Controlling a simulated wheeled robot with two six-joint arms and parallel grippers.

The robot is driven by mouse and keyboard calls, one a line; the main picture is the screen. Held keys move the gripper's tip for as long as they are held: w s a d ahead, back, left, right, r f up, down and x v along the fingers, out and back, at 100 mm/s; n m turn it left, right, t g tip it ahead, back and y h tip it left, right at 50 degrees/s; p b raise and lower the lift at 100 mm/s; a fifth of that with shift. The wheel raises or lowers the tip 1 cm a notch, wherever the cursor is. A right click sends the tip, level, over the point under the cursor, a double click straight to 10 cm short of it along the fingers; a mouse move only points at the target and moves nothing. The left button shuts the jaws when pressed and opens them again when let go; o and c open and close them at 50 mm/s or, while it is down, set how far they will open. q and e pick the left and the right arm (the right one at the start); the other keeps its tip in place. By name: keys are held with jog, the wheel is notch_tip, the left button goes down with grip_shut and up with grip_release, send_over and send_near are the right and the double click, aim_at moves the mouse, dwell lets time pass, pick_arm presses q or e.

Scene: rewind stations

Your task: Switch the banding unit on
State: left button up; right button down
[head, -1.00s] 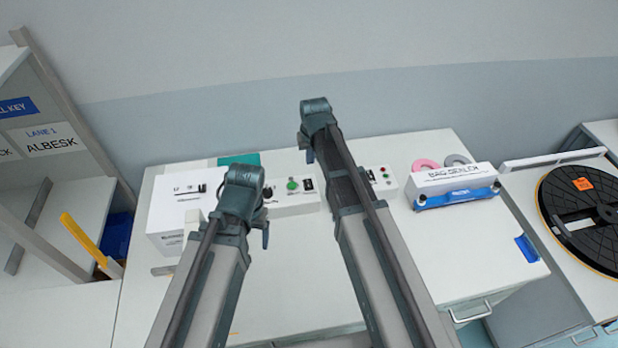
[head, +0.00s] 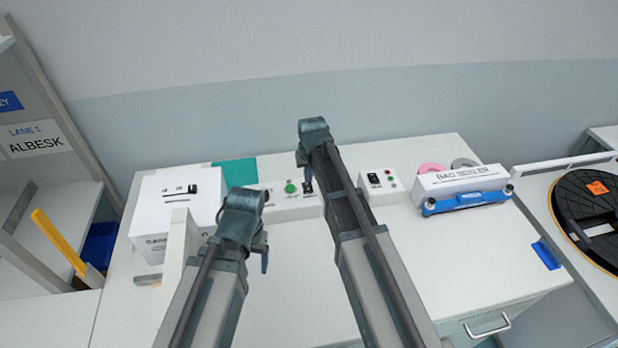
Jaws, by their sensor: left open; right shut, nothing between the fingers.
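A white box (head: 150,212) with partly hidden dark lettering, which looks like the banding unit, stands at the left of the bench. A second control box (head: 382,190) has a black switch (head: 373,178) and small red and green buttons. My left gripper (head: 264,256) is open, in front of the white box's right side. My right gripper (head: 303,160) is shut and empty, by the first control box; I cannot tell whether it touches.
A bag sealer (head: 462,184) with a blue front stands at the right, before pink and grey rolls. A teal block (head: 236,172) lies at the back. A white upright plate (head: 178,245) stands near my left arm. The bench front is mostly clear.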

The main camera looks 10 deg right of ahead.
aim_at(308, 189)
pick_arm(q)
jog(key=shift+f+b, duration=1.05)
jog(key=shift+f, duration=0.55)
pick_arm(e)
jog(key=shift+s+f, duration=0.15)
jog(key=shift+f, duration=0.65)
jog(key=shift+s+f, duration=0.1)
jog(key=shift+f, duration=0.7)
pick_arm(q)
jog(key=shift+f+b, duration=0.5)
pick_arm(e)
jog(key=shift+s+f, duration=0.2)
jog(key=shift+f, duration=0.3)
jog(key=shift+r, duration=0.2)
pick_arm(q)
jog(key=shift+r, duration=0.2)
pick_arm(e)
jog(key=shift+w, duration=0.1)
jog(key=shift+w+r+p, duration=0.35)
jog(key=shift+w+p, duration=0.2)
jog(key=shift+w, duration=0.15)
pick_arm(q)
jog(key=shift+r, duration=0.35)
